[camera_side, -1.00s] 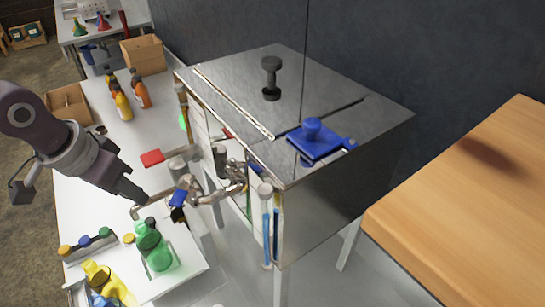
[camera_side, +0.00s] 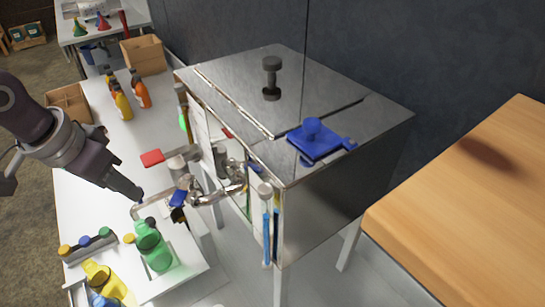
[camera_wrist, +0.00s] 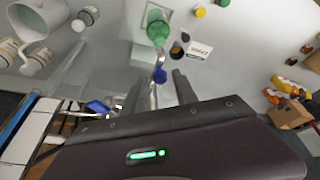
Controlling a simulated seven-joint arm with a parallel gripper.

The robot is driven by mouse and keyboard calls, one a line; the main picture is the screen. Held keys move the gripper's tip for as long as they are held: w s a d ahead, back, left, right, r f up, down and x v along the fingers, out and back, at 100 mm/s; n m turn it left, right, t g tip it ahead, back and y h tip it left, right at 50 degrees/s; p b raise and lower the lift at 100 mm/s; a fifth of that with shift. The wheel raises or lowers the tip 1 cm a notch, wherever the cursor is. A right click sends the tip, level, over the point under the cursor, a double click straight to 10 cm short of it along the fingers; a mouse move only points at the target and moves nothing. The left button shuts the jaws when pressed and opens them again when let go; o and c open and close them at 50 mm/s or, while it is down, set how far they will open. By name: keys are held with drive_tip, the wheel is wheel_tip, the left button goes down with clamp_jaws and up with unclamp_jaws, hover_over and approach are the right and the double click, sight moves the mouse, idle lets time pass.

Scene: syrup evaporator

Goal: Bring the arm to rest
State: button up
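My gripper (camera_side: 138,195) hangs at the left of the steel evaporator (camera_side: 335,205), over the white table and close to the metal pipe (camera_side: 158,205) in the picture. The wrist view shows its two fingers (camera_wrist: 158,75) apart with nothing held between them. A blue valve handle (camera_wrist: 160,76) shows beyond the gap between the fingers. Another blue handle (camera_side: 178,198) is on the pipework in the side view. I cannot tell exactly how far the fingertips are from the pipe.
A green bottle (camera_side: 152,247) and a yellow bottle (camera_side: 102,278) stand at the lower left. Orange and yellow bottles (camera_side: 123,106) stand behind on the white table (camera_side: 80,205). A wooden counter (camera_side: 470,215) is at right.

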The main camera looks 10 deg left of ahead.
drive_tip(key=shift+v, duration=1.1)
drive_tip(key=s+a+r+n, duration=0.1)
drive_tip(key=s+a+r, duration=0.1)
drive_tip(key=s, duration=0.4)
drive_tip(key=s+a+r+n+t, duration=0.1)
drive_tip(key=s+a+r, duration=0.2)
drive_tip(key=s, duration=0.3)
drive_tip(key=s+a+r+y, duration=0.1)
drive_tip(key=s+a+r, duration=0.2)
drive_tip(key=s, duration=0.3)
drive_tip(key=shift+s+a+r+n+t, duration=0.25)
drive_tip(key=shift+a+n+t, duration=0.15)
